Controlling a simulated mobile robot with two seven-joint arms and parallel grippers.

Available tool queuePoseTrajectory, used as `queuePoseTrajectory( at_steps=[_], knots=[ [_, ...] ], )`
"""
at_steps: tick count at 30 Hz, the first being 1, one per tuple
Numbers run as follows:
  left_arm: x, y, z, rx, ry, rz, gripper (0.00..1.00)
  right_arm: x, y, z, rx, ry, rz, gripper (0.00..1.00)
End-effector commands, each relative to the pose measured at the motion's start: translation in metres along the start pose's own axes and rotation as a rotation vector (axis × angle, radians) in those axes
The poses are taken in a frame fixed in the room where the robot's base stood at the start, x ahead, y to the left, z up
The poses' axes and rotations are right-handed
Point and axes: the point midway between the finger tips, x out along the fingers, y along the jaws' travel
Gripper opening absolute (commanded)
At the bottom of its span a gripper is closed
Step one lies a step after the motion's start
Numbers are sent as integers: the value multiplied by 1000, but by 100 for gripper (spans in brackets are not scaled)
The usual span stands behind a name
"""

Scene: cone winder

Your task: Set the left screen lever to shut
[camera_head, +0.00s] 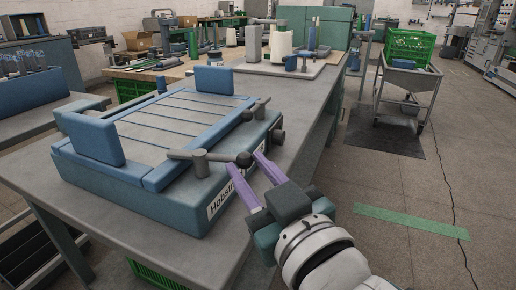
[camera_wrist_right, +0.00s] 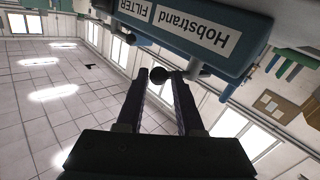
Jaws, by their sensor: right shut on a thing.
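The blue filter unit (camera_head: 130,187), labelled Hobstrand, sits on the grey bench with a slatted screen (camera_head: 172,118) on top. The nearer screen lever (camera_head: 200,160) is a grey bar on a short post at the unit's front edge, ending in a dark ball knob. It points right, out over the labelled front. My right gripper (camera_head: 245,160) has its two purple fingers on either side of that knob, shut on it. The knob (camera_wrist_right: 163,73) also shows between the fingertips in the right wrist view. A second lever (camera_head: 258,108) stands farther back. My left gripper is not in view.
A dark round knob (camera_head: 277,136) sticks out of the unit's front near the second lever. Blue upright blocks (camera_head: 92,138) stand at the unit's sides. The bench top (camera_head: 305,100) is clear to the right. A cart with a green crate (camera_head: 408,48) stands beyond the aisle.

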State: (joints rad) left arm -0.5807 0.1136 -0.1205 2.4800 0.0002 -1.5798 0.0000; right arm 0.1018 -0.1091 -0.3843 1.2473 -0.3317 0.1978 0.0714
Motion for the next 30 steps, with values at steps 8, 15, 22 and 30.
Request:
queuePoseTrajectory(
  at_steps=[8, 15, 22, 30],
  knots=[
    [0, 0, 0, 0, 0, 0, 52, 0, -1, 3, 0, -10, -1, 55],
    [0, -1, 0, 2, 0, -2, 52, 0, 0, 2, -1, -6, 0, 70],
    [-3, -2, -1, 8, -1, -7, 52, -6, 0, 1, -1, -7, 0, 70],
    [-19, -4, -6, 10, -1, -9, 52, -56, 0, -1, -2, -9, -1, 70]
  ],
)
